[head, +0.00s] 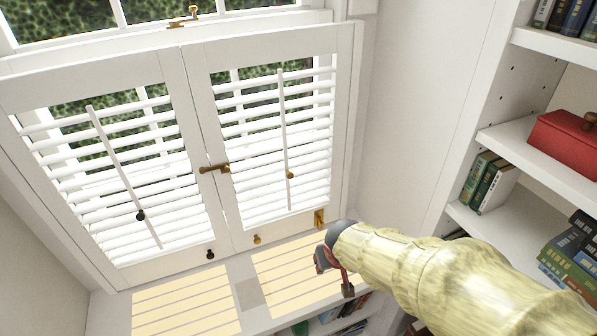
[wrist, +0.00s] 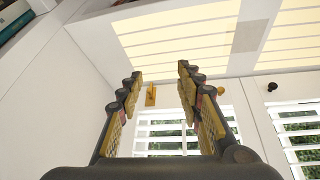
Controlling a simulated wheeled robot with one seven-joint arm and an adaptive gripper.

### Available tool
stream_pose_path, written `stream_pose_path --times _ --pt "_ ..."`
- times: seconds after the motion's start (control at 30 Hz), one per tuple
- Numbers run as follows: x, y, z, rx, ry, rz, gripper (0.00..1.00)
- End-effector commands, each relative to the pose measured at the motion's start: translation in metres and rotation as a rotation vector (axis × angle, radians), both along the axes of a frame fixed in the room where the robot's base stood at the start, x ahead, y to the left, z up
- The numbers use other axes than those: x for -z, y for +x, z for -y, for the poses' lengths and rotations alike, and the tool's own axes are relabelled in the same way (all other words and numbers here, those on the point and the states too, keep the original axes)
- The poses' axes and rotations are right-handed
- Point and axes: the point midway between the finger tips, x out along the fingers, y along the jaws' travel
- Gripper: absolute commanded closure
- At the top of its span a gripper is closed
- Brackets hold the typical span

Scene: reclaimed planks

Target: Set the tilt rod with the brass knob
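The white shutter has two louvred panels. The right panel's tilt rod (head: 284,130) carries a brass knob (head: 290,175) near its lower end. The left panel's tilt rod (head: 115,160) carries a black knob (head: 140,216). The slats of both panels are parted, with greenery visible between them. My gripper (head: 334,276) is below and right of the right panel, apart from the rod. In the wrist view my gripper (wrist: 158,76) is open and empty, its fingers in front of the right panel's louvres (wrist: 165,133). The brass rod knob cannot be made out there.
A brass pull (head: 257,239) and black pull (head: 210,254) sit on the bottom rails. A brass latch (head: 214,168) joins the panels; a brass plate (head: 319,217) is at lower right. Bookshelves with a red box (head: 565,143) stand right. The sunlit sill (head: 249,293) is clear.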

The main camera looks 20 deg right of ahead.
Motion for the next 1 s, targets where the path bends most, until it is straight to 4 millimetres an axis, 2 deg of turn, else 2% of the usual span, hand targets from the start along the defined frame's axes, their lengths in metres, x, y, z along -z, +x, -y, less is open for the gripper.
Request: stream_pose_path --times 0.03,0.1,0.17,0.2,0.3,0.37,0.47,0.57,0.6,0.7,0.83,1.0 --pt "0.014 0.017 0.008 0.016 0.008 0.043 0.64" --pt "0.024 0.043 0.022 0.048 0.024 0.132 0.64" --pt "0.027 0.064 0.04 0.09 0.035 0.219 0.64" --pt "0.019 0.082 0.047 0.099 0.045 0.291 0.64" --pt "0.039 0.11 0.029 0.07 0.065 0.406 0.64" --pt "0.036 0.129 0.021 0.058 0.081 0.497 0.64" --pt "0.016 0.158 0.012 0.072 0.14 0.673 0.64" --pt "-0.02 0.18 0.002 0.058 0.207 0.845 0.64" --pt "-0.037 0.186 -0.002 0.047 0.232 0.91 0.64" --pt "-0.074 0.195 -0.01 0.025 0.285 1.034 0.64" --pt "-0.096 0.196 -0.016 0.017 0.335 1.115 0.64" --pt "-0.1 0.207 -0.018 0.024 0.358 1.13 0.64"
